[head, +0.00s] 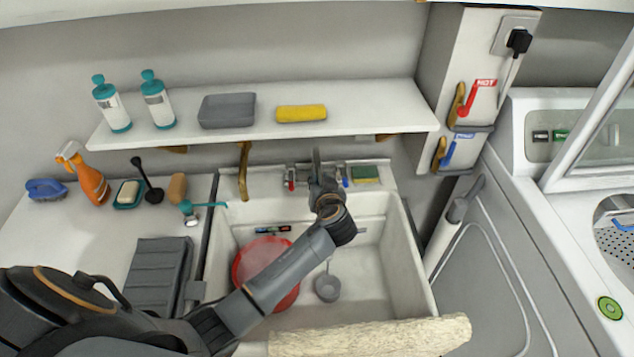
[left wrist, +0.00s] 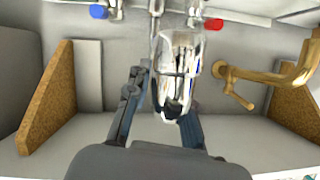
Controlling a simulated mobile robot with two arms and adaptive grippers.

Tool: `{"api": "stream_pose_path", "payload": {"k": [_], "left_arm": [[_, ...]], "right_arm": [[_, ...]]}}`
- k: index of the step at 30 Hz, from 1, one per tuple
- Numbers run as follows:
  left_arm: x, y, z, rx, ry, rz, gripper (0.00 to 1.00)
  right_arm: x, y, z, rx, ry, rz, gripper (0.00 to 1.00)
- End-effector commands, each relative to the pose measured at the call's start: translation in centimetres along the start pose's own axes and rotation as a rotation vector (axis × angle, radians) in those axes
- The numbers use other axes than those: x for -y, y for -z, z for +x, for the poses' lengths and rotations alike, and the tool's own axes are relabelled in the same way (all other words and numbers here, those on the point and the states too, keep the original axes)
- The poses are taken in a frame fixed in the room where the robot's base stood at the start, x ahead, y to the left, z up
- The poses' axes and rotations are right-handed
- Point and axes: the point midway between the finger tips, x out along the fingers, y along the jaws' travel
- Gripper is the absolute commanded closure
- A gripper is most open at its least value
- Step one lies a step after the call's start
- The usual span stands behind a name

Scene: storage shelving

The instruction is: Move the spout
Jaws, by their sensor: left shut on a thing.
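The chrome spout (left wrist: 180,62) belongs to the tap at the back of the sink. In the left wrist view it runs between the two dark fingers of my left gripper (left wrist: 160,108), which is shut on it. In the head view my left gripper (head: 317,168) is at the tap over the sink's back edge and hides most of the spout. The tap's red handle (head: 291,184) and blue handle (head: 345,183) show on either side. My right gripper is in neither view.
The white sink (head: 409,255) holds a red basin (head: 245,262) and a grey ladle (head: 327,287). A brass pipe (head: 243,172) stands left of the tap. A shelf (head: 370,103) hangs above. A green-and-yellow sponge (head: 365,174) lies right of the tap.

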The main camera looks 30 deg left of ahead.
Motion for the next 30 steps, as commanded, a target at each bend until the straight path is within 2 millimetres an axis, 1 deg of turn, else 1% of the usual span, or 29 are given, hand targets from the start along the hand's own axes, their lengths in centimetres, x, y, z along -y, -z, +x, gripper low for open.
{"api": "stream_pose_path", "payload": {"k": [1,8,9,11,12,20,23,26,30], "left_arm": [[-0.1,0.3,-0.1,-0.006,-0.003,-0.001,1.00],[-0.1,0.3,-0.1,-0.007,-0.005,-0.001,1.00],[-0.1,0.4,-0.1,-0.007,-0.005,-0.002,0.69],[-0.1,0.3,-0.1,-0.007,-0.004,-0.001,0.57],[-0.1,0.3,-0.1,-0.006,-0.004,-0.001,0.54],[-0.1,0.2,-0.1,-0.004,-0.003,-0.001,0.54],[-0.1,0.1,-0.5,-0.003,-0.004,-0.001,0.54],[-0.2,0.0,-1.8,-0.002,-0.005,-0.002,0.54],[-0.2,0.0,-4.7,-0.001,-0.006,-0.004,0.54]], "right_arm": [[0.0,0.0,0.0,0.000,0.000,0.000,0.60],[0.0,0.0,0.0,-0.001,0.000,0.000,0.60],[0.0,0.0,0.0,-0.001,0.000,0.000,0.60],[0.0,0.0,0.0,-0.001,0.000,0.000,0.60],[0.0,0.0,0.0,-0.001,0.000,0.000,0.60],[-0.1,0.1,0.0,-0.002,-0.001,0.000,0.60],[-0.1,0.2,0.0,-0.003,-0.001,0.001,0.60],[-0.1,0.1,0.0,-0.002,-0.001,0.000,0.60],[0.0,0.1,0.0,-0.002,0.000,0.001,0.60]]}}
